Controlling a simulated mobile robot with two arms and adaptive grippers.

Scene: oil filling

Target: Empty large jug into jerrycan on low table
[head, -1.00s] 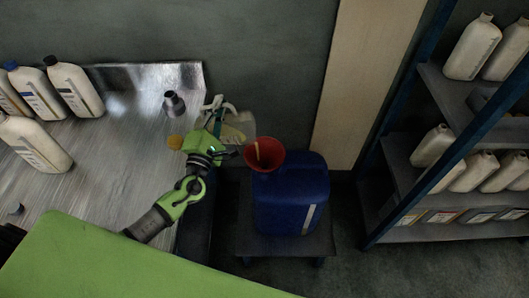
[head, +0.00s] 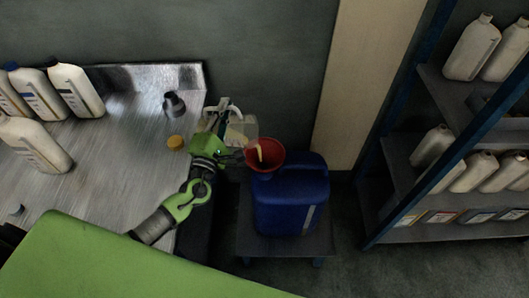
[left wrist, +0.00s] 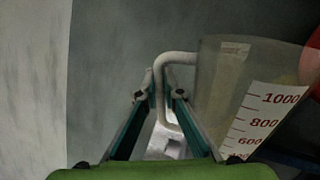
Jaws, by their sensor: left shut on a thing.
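My left gripper (head: 222,147) is shut on the handle of a clear jug (head: 246,126). The jug is held in the air at the funnel's upper left, tilted towards it. In the left wrist view the jug (left wrist: 225,90) shows a slanted scale, and its handle (left wrist: 160,90) lies between the fingers. A red funnel (head: 272,163) sits on top of the blue jerrycan (head: 290,205). A pale yellow streak, like oil, shows in the funnel's mouth. The jerrycan stands upright on the low table (head: 262,248). How much is in the jug I cannot tell. My right gripper is out of view.
A metal worktop (head: 120,130) at left bears several white bottles, a dark grey funnel-like piece (head: 174,104) and a yellow cap (head: 176,142). A blue-framed shelf (head: 400,170) with white bottles stands at right. Some floor right of the low table is clear.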

